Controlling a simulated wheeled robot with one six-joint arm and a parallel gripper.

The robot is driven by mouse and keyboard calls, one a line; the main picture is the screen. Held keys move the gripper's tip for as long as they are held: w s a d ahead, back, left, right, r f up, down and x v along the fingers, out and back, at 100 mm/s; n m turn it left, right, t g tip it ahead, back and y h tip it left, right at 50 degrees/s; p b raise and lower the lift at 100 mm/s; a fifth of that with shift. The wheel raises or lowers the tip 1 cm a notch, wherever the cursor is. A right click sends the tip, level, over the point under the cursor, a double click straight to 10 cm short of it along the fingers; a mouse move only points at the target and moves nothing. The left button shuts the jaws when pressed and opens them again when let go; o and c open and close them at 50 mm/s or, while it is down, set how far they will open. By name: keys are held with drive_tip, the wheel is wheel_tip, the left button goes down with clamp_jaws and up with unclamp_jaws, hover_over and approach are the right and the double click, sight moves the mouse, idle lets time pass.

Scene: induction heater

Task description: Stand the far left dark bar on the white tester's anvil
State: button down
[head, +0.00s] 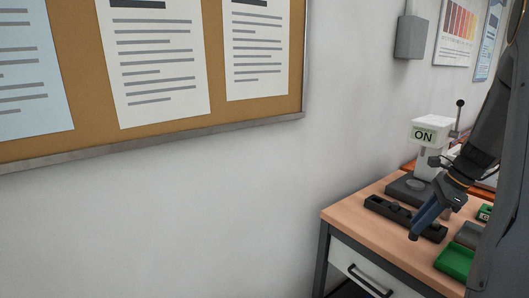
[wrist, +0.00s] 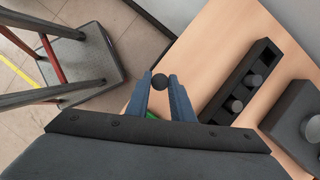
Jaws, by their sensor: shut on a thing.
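My gripper (wrist: 161,88) is shut on a dark bar (wrist: 160,81), which shows end-on as a round dark shape between the blue fingertips in the wrist view. In the head view my gripper (head: 416,232) is over the bench, at the near side of the black rack; the held bar cannot be made out there. The white tester (head: 432,134), marked ON, stands behind the rack. Its round anvil (head: 416,184) sits on a dark base and looks bare. The tester's base (wrist: 292,118) also shows at the right of the wrist view.
A green tray (head: 455,262) and a grey block (head: 469,234) lie at the right. A wheeled stand (wrist: 85,60) is on the floor.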

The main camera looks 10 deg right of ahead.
drive_tip(key=a+f+n+g+h, duration=0.1)
drive_tip(key=a+f+n+g, duration=0.1)
drive_tip(key=a+f+n, duration=0.4)
drive_tip(key=a+f+n+g+h, duration=0.1)
drive_tip(key=a+f+n, duration=0.6)
drive_tip(key=a, duration=1)
drive_tip(key=w+a+f+n+g+h, duration=0.1)
drive_tip(key=a+f+n+g+h, duration=0.1)
drive_tip(key=a+f+n, duration=0.5)
drive_tip(key=a+n+g, duration=0.1)
drive_tip(key=a+n, duration=0.3)
drive_tip(key=a, duration=0.1)
drive_tip(key=shift+g, duration=0.4)
drive_tip(key=shift+d+f, duration=0.1)
drive_tip(key=shift+f, duration=0.05)
